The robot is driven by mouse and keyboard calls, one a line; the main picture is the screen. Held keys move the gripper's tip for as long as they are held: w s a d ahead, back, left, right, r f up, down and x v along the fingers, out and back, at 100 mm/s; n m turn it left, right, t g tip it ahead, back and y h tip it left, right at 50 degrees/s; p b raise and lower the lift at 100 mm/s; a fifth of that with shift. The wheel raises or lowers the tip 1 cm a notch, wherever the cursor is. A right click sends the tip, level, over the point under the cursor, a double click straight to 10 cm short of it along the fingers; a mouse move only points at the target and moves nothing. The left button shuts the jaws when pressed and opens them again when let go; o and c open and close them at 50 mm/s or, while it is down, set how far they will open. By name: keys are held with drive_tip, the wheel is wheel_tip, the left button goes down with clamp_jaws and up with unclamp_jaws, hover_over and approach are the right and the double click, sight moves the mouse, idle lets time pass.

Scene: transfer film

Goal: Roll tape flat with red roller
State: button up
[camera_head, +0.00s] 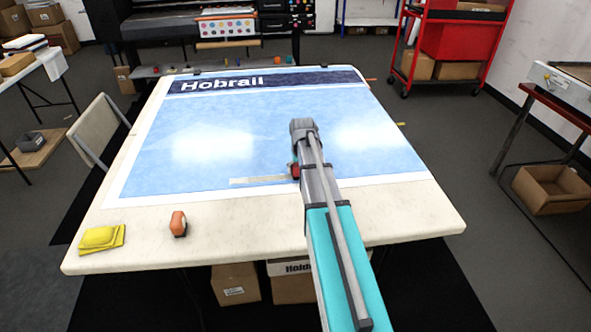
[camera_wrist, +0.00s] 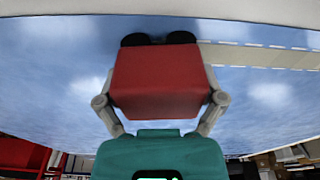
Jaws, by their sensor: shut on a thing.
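The red roller (camera_wrist: 160,80) fills the middle of the wrist view, its black wheels (camera_wrist: 158,39) against the printed sheet. My gripper (camera_wrist: 160,98) is shut on the roller, one finger on each side. In the head view only a small red part of the roller (camera_head: 295,170) shows left of my arm, which hides the rest. A pale strip of tape (camera_head: 258,180) lies along the lower part of the blue sheet (camera_head: 220,135), running left from the roller. In the wrist view the tape (camera_wrist: 265,57) runs right from the wheels.
The sheet lies on a white table (camera_head: 150,215). A chair (camera_head: 98,130) stands at the left, a red cart (camera_head: 440,40) behind at the right. The sheet's upper area is clear.

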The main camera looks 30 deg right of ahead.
sight(275, 177)
drive_tip(key=shift+s+d+f, duration=0.1)
drive_tip(key=shift+s+d, duration=0.1)
drive_tip(key=shift+d, duration=0.3)
drive_tip(key=shift+w+a, duration=0.1)
idle(0.4)
drive_tip(key=shift+w+a, duration=0.25)
drive_tip(key=shift+a, duration=0.5)
drive_tip(key=shift+w+a, duration=0.25)
drive_tip(key=shift+a, duration=0.5)
drive_tip(key=shift+a, duration=0.15)
drive_tip(key=shift+w+a, duration=0.3)
drive_tip(key=shift+a, duration=0.45)
drive_tip(key=shift+w+a, duration=0.3)
drive_tip(key=shift+a, duration=0.4)
drive_tip(key=shift+a, duration=0.1)
drive_tip(key=shift+w+a, duration=0.25)
drive_tip(key=shift+a, duration=0.5)
drive_tip(key=shift+w+a, duration=0.25)
drive_tip(key=shift+a, duration=0.45)
